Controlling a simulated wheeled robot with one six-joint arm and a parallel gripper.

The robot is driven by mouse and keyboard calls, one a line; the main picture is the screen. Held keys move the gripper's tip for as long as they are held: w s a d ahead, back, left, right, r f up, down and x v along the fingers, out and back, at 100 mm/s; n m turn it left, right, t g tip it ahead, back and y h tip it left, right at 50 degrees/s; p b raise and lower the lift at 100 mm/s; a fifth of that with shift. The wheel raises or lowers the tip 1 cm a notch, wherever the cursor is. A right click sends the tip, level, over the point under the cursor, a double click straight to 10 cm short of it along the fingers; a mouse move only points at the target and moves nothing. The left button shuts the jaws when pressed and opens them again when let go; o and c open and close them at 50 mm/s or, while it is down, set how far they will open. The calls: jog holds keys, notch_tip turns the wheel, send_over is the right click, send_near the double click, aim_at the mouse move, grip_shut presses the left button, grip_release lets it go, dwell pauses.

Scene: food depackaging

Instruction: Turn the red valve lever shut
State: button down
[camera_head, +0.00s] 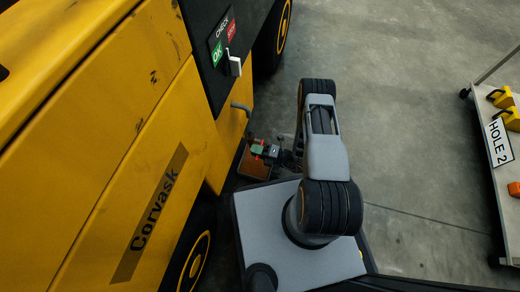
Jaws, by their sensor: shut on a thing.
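A small green and grey fitting with bits of red, the red valve lever (258,157), sits by a brown block low beside the yellow machine, left of my arm. My gripper (277,152) reaches down to it from the right, and its jaws are closed on the red lever. The fingertips are small and partly dark here, and my arm covers some of the area to their right. The lever's exact angle is too small to tell.
The yellow machine (130,150) marked Corvask fills the left, with a grey handle (241,107) and an OK/STOP check switch (234,65) on its side. Grey floor between is clear.

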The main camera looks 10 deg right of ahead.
jog(key=shift+a+r, duration=0.1)
jog(key=shift+a, duration=0.1)
dwell(0.5)
jog(key=c, duration=1.4)
grip_release()
jog(key=o, duration=0.3)
jog(key=shift+d, duration=0.1)
jog(key=shift+m, duration=0.3)
jog(key=shift+d, duration=0.1)
